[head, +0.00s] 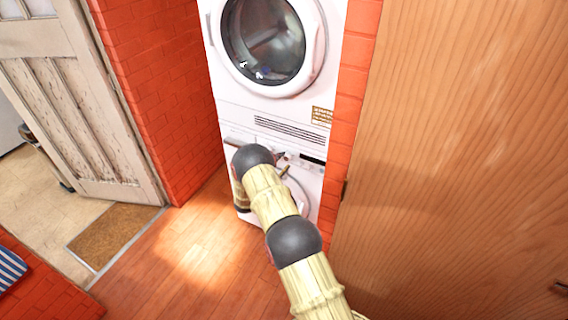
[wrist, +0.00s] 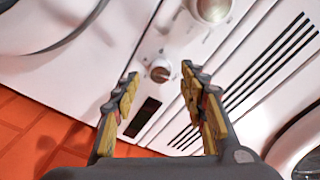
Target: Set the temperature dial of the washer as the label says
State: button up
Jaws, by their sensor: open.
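The washer (head: 312,183) is the lower white machine of a stack in the head view, partly hidden by my arm. In the wrist view its panel holds a small round dial (wrist: 159,71) with a dark centre and faint marks around it, and a larger silver knob (wrist: 211,8) cut by the top edge. I cannot read which one is for temperature. My gripper (wrist: 160,75) is open, its fingertips appearing on either side of the small dial, apart from it. A tan label (head: 322,115) with dark writing, too small to read, is on the upper machine.
A dark display (wrist: 143,117) lies beside the small dial. The upper machine has a round glass door (head: 263,40). A brick wall (head: 160,90) stands at left and a wooden panel (head: 450,150) close at right. The floor (head: 190,255) left of my arm is clear.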

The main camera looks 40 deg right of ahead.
jog(key=shift+x, duration=0.95)
jog(key=c, duration=0.3)
jog(key=c, duration=0.7)
grip_shut()
